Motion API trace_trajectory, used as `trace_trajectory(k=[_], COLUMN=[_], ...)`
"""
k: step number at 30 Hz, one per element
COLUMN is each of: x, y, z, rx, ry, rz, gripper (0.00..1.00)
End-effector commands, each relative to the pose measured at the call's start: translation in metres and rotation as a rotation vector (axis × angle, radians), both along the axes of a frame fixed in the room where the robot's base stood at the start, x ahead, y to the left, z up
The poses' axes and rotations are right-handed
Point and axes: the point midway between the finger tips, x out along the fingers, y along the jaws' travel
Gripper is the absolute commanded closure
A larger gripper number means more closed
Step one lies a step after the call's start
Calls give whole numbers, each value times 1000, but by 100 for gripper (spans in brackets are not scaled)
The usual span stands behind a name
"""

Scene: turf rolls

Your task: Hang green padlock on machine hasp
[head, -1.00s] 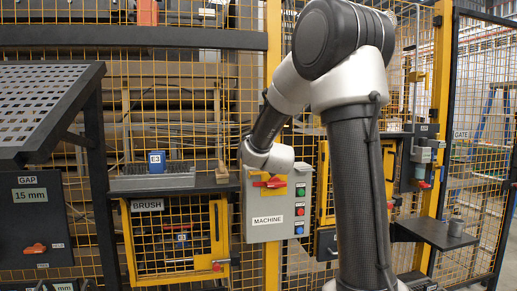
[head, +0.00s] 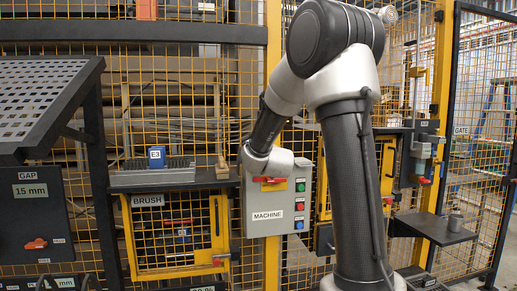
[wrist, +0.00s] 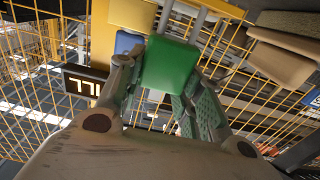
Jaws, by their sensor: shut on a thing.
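In the wrist view the green padlock (wrist: 170,65) sits between the fingertips of my gripper (wrist: 160,80), which is shut on its body. Its grey shackle (wrist: 196,22) points away from me, toward a yellow surface. The grey machine box (head: 255,215), labelled MACHINE, shows in the head view with a red handle (head: 272,184) on a yellow plate. My wrist is in front of the box's top, and my fingers and the padlock are hidden there. I cannot make out the hasp clearly or tell whether the shackle touches it.
A blue item (wrist: 128,42) is just left of the padlock in the wrist view. A shelf (head: 215,178) with a brush and a blue E3 block (head: 157,157) stands left of the machine box. Yellow mesh fencing lies behind. A dark side shelf (head: 435,228) stands at right.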

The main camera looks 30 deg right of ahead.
Motion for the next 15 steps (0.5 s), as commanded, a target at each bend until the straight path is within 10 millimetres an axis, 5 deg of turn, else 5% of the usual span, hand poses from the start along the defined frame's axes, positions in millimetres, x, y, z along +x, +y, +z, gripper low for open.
trace_trajectory(k=[15], x=[0], y=[0], z=[-13], rx=[0], ry=[0], rz=[0], gripper=[90])
